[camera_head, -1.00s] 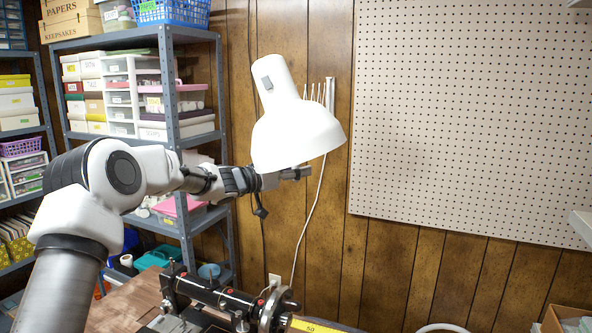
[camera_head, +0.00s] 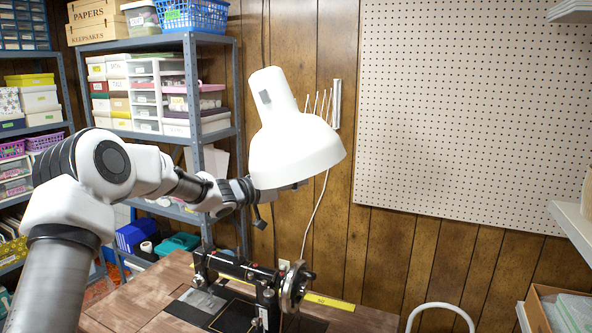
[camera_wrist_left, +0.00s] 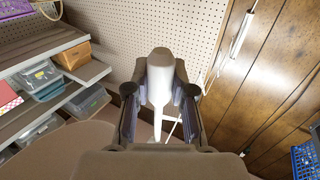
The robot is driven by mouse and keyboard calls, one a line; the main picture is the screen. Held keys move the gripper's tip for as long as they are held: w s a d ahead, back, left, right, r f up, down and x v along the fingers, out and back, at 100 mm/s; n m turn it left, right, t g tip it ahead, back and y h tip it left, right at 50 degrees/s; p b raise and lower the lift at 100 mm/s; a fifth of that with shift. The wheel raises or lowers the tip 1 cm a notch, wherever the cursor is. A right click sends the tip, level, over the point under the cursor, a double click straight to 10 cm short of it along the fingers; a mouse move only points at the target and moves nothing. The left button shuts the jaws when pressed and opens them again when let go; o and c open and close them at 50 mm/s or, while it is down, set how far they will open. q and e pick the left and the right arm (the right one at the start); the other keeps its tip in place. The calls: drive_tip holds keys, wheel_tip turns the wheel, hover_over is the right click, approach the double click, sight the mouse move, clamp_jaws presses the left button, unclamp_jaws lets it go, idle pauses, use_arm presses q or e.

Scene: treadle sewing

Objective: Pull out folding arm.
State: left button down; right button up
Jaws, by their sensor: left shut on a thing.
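The white lamp (camera_head: 296,135) has a bell-shaped shade and hangs tilted, in front of the wood-panelled wall. Behind it, several thin pale rods (camera_head: 319,103) of its folding arm show beside a narrow wall bracket (camera_head: 336,103); the joint between rods and lamp is hidden. My left gripper (camera_head: 290,187) reaches in from the left and is mostly hidden behind the shade's lower rim. In the left wrist view, its two dark fingers (camera_wrist_left: 160,115) stand on either side of the lamp's white body (camera_wrist_left: 160,75), shut on it. My right gripper is out of view.
A black sewing machine (camera_head: 245,285) stands on a wooden table (camera_head: 125,300) below the lamp. Grey metal shelves (camera_head: 190,65) with boxes are at the left. A pegboard (camera_head: 470,110) covers the right wall, and a white shelf (camera_head: 575,215) juts in at the right edge.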

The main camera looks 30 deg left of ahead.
use_arm(q)
drive_tip(key=shift+s+r, duration=0.15)
drive_tip(key=shift+r, duration=0.05)
drive_tip(key=shift+f, duration=0.15)
drive_tip(key=shift+w, duration=0.25)
drive_tip(key=c, duration=1)
unclamp_jaws()
drive_tip(key=shift+o, duration=0.2)
drive_tip(key=shift+s, duration=0.1)
drive_tip(key=v, duration=1.2)
drive_tip(key=shift+a+f, duration=0.1)
